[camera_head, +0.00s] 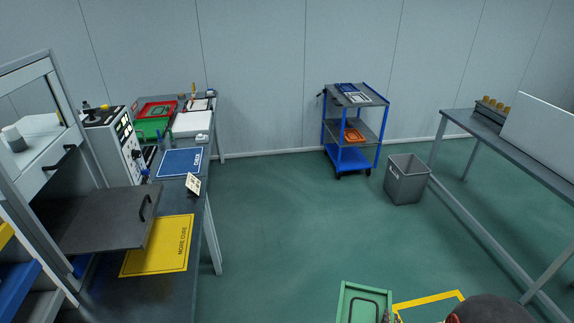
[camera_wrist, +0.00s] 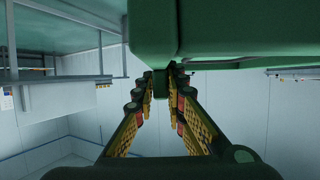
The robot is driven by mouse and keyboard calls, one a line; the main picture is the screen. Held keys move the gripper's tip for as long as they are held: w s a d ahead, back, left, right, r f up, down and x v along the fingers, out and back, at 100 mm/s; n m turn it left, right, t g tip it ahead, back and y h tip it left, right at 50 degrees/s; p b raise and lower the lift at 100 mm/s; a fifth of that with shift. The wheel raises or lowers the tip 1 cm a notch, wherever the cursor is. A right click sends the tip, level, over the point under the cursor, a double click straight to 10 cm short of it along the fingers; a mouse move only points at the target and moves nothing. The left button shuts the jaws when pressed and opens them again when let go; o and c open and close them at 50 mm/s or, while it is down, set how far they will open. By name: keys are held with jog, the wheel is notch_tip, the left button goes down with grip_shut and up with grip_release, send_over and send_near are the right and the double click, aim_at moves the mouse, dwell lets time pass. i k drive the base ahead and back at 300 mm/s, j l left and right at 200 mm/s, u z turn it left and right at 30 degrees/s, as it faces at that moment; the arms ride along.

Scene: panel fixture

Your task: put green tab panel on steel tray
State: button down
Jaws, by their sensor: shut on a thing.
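The green tab panel (camera_head: 349,304) is a green framed rectangle at the bottom edge of the head view, held above the floor. In the wrist view, its green body (camera_wrist: 235,28) fills the top, with a small tab (camera_wrist: 160,83) hanging down between the fingertips. My gripper (camera_wrist: 172,78) is shut on that tab, its yellow-padded fingers meeting there. I cannot pick out the steel tray with certainty. The cart's grey top (camera_head: 372,94) carries a pale panel and a dark blue item, too small to identify.
A workbench on the left holds a yellow mat (camera_head: 150,260), a blue mat (camera_head: 180,162), a red tray (camera_head: 157,110) and a machine (camera_head: 120,145). A grey bin (camera_head: 407,185) stands beside the cart. A right-hand table (camera_head: 500,150) edges the clear green floor. Yellow floor marking (camera_head: 430,299) lies near me.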

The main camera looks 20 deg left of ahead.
aim_at(105, 214)
jog(key=i+l+u, duration=0.15)
jog(key=i+u, duration=0.15)
jog(key=u, duration=0.15)
jog(key=i+l+u, duration=0.3)
jog(key=u, duration=0.15)
jog(key=i+l+u, duration=0.25)
jog(key=u, duration=0.25)
jog(key=i+l+u, duration=0.1)
jog(key=l+u, duration=0.35)
jog(key=l, duration=0.1)
